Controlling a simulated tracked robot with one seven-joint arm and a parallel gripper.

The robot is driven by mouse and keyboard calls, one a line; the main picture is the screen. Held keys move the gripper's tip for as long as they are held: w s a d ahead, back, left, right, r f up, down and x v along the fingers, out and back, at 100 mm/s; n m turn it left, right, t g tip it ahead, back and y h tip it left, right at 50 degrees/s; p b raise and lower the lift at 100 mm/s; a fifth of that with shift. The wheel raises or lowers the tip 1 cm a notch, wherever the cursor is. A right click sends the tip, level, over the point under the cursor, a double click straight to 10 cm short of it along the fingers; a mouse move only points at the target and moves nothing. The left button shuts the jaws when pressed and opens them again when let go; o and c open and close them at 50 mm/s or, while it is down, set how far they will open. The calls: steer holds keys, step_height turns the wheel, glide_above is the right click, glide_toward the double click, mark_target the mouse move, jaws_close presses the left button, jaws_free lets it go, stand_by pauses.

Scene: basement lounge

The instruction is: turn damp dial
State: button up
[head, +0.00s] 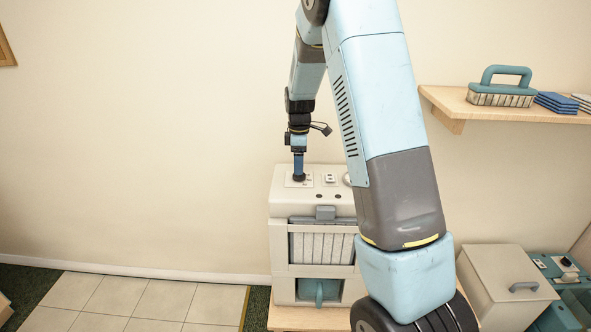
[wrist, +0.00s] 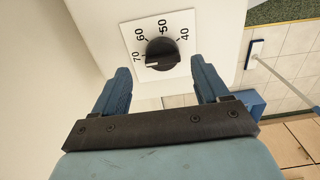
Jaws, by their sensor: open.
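The damp dial (wrist: 162,53) is a round black knob on a white plate marked 40, 50, 60 and 70 in the wrist view. A pale mark on the knob points toward the 70 side. The dial sits on top of the cream dehumidifier-like machine (head: 284,204) in the head view, mostly hidden by my gripper (head: 299,172). In the wrist view my gripper (wrist: 163,85) is open, its two blue fingers apart, with the dial ahead of and between them.
A socket-like panel (head: 330,179) lies beside the dial plate on the machine's top. A wall shelf (head: 455,103) with a brush (head: 503,88) is at right. A lidded bin (head: 507,283) stands at lower right. Tiled floor (head: 150,298) at left is clear.

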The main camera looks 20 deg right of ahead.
steer(key=shift+f, duration=1.5)
steer(key=shift+c, duration=0.4)
